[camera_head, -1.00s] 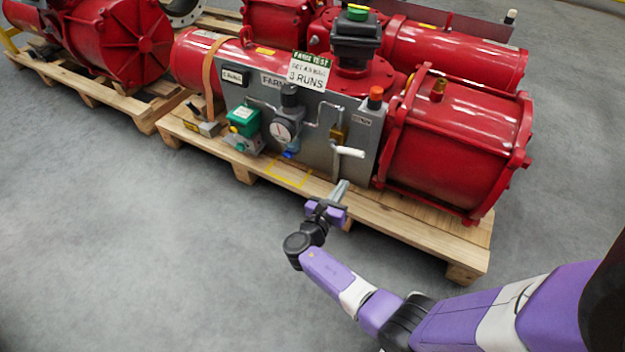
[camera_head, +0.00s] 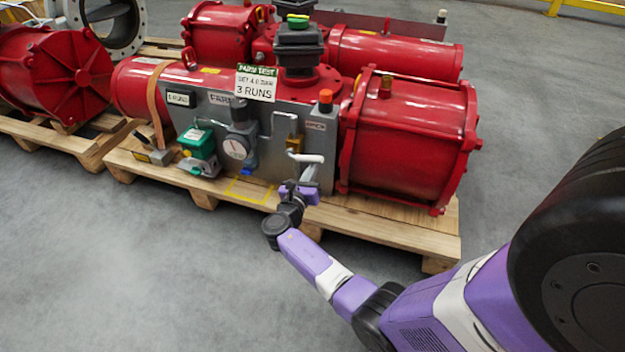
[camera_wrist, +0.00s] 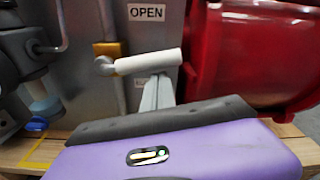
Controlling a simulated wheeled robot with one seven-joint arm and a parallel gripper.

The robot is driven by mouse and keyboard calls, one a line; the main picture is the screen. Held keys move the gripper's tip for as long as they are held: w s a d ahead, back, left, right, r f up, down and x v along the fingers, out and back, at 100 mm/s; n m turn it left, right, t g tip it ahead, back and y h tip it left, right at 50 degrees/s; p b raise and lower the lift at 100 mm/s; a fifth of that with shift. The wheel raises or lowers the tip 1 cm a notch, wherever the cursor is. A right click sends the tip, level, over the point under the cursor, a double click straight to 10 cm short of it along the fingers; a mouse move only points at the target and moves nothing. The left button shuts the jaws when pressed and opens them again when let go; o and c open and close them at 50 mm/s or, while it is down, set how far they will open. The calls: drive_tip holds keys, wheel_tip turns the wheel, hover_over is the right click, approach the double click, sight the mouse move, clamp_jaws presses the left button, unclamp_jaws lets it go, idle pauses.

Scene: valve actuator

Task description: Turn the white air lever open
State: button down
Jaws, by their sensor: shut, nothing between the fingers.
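The white air lever (camera_head: 306,158) sticks out to the right from a brass valve (camera_head: 294,143) on the grey panel. In the wrist view the lever (camera_wrist: 148,62) lies nearly level, tilted slightly up to the right, below an OPEN label (camera_wrist: 147,12). A second label under the lever is mostly hidden. My gripper (camera_head: 310,174) is shut and empty, with its fingers just below the lever. In the wrist view the fingertips (camera_wrist: 158,80) reach up to the lever's underside near its right half; I cannot tell whether they touch it.
A red cylinder (camera_head: 405,135) stands close on the right. A pressure gauge (camera_head: 237,147) and a green box (camera_head: 198,143) are on the left. A red-topped button (camera_head: 325,98) sits above right. The wooden pallet (camera_head: 390,225) lies beneath; the grey floor in front is open.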

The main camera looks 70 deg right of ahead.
sight(312, 158)
drive_tip(key=shift+w+a+r, duration=0.15)
drive_tip(key=shift+a+r, duration=0.05)
drive_tip(key=shift+r, duration=0.25)
drive_tip(key=shift+r+n+p, duration=0.3)
drive_tip(key=shift+r+p, duration=0.1)
drive_tip(key=shift+p, duration=0.25)
idle(0.3)
wheel_tip(312, 158, up, 2)
drive_tip(key=n+p, duration=0.1)
drive_tip(key=p, duration=0.3)
drive_tip(key=shift+w+n, duration=0.15)
drive_tip(key=shift+n, duration=0.25)
drive_tip(key=w+r+n+g+p, duration=0.1)
drive_tip(key=w+r+n+p, duration=0.4)
drive_tip(key=n+p, duration=0.3)
drive_tip(key=shift+w+a+r+n+h, duration=0.2)
drive_tip(key=shift+r+n+h, duration=0.1)
drive_tip(key=shift+n, duration=0.9)
